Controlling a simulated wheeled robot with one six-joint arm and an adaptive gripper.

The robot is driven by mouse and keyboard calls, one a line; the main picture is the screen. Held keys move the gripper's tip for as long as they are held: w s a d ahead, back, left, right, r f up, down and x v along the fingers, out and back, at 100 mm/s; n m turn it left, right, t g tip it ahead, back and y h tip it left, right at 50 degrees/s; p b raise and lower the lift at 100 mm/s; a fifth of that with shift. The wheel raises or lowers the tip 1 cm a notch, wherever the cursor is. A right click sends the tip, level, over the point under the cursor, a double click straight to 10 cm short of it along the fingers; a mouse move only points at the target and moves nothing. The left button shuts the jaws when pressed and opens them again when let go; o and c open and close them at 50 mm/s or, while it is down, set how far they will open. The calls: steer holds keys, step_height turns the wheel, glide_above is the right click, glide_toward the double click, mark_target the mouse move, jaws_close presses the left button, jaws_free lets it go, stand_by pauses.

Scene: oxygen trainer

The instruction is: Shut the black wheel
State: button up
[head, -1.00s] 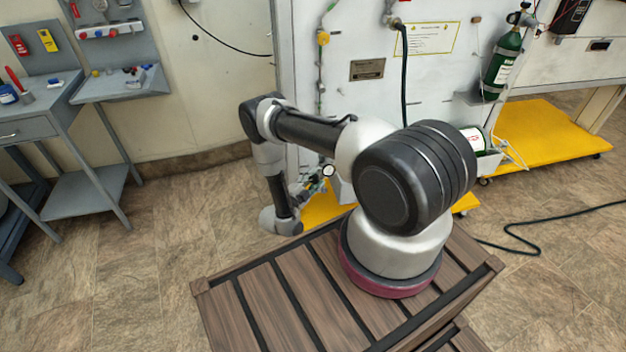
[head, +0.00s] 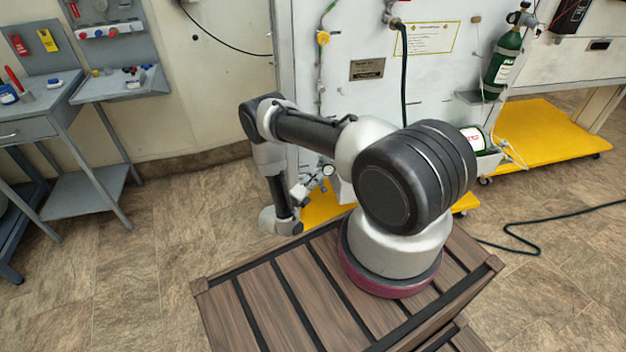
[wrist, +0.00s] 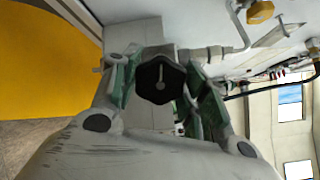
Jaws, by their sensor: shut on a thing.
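The black wheel (wrist: 160,80) shows in the wrist view as a dark, many-sided knob with a pale pointer-like mark on its face. My gripper (wrist: 158,84) is shut on it, with one green-padded finger at each side of the wheel. A metal pipe fitting runs from behind the wheel to the right.
A yellow knob (head: 323,38) sits on the pipe higher up the panel. A green cylinder (head: 503,60) hangs at the panel's right. A grey workbench (head: 55,100) stands at left. A black hose (head: 555,225) lies on the floor at right.

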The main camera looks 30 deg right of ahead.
steer(key=m, duration=0.4)
steer(key=shift+f, duration=0.1)
steer(key=m, duration=0.8)
steer(key=shift+m, duration=1.8)
steer(key=shift+a+m, duration=0.1)
steer(key=shift+m, duration=0.2)
steer(key=o, duration=1)
steer(key=shift+o, duration=0.2)
steer(key=shift+a, duration=0.1)
steer(key=v, duration=1.1)
steer(key=shift+s+a, duration=0.2)
steer(key=shift+a, duration=0.15)
